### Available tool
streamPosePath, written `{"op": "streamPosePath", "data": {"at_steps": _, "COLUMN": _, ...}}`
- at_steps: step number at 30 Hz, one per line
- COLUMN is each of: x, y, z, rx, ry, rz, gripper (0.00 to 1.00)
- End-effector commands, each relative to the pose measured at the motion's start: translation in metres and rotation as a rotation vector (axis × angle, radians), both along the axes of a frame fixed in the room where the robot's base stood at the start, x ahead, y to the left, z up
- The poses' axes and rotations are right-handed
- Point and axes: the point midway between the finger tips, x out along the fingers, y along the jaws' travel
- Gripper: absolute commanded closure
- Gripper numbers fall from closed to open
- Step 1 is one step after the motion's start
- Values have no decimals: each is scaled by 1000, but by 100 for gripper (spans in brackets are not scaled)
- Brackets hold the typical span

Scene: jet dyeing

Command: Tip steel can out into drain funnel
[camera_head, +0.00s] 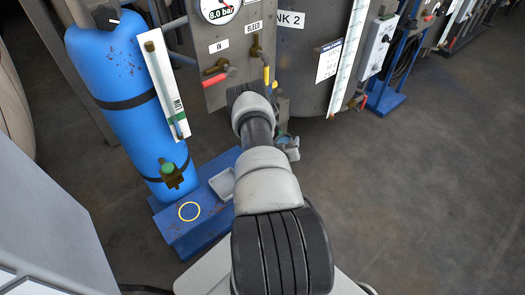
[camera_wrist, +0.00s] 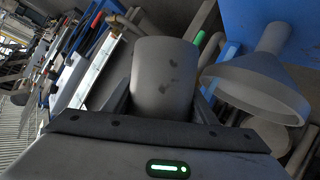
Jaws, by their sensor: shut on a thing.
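The steel can (camera_wrist: 165,72) is grey with a few dark smudges, and fills the middle of the wrist view. My gripper (camera_wrist: 163,100) is shut on it, with a dark finger on each side. The grey drain funnel (camera_wrist: 262,82) is to the right of the can in the wrist view, its wide rim close to the can but apart from it. I cannot see into the can or tell its contents. In the head view my gripper (camera_head: 287,147) is mostly hidden behind my arm, and I cannot make out the funnel there.
A blue gas cylinder (camera_head: 120,85) stands at left on a blue base (camera_head: 205,225) with a grey tray (camera_head: 223,185). A panel (camera_head: 235,50) with a gauge and valves with red and yellow handles is just beyond my arm. Floor (camera_head: 420,190) at right is clear.

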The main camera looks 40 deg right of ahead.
Motion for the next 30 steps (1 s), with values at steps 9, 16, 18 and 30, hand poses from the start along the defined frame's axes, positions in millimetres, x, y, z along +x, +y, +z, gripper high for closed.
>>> {"op": "streamPosePath", "data": {"at_steps": 9, "x": 3, "y": 1, "z": 2, "rx": -19, "ry": 28, "rz": 0, "gripper": 77}}
{"op": "streamPosePath", "data": {"at_steps": 16, "x": 4, "y": 2, "z": 4, "rx": -32, "ry": 50, "rz": 0, "gripper": 77}}
{"op": "streamPosePath", "data": {"at_steps": 18, "x": 4, "y": 2, "z": 4, "rx": -36, "ry": 56, "rz": 0, "gripper": 77}}
{"op": "streamPosePath", "data": {"at_steps": 30, "x": 7, "y": 4, "z": 6, "rx": -58, "ry": 94, "rz": 0, "gripper": 77}}
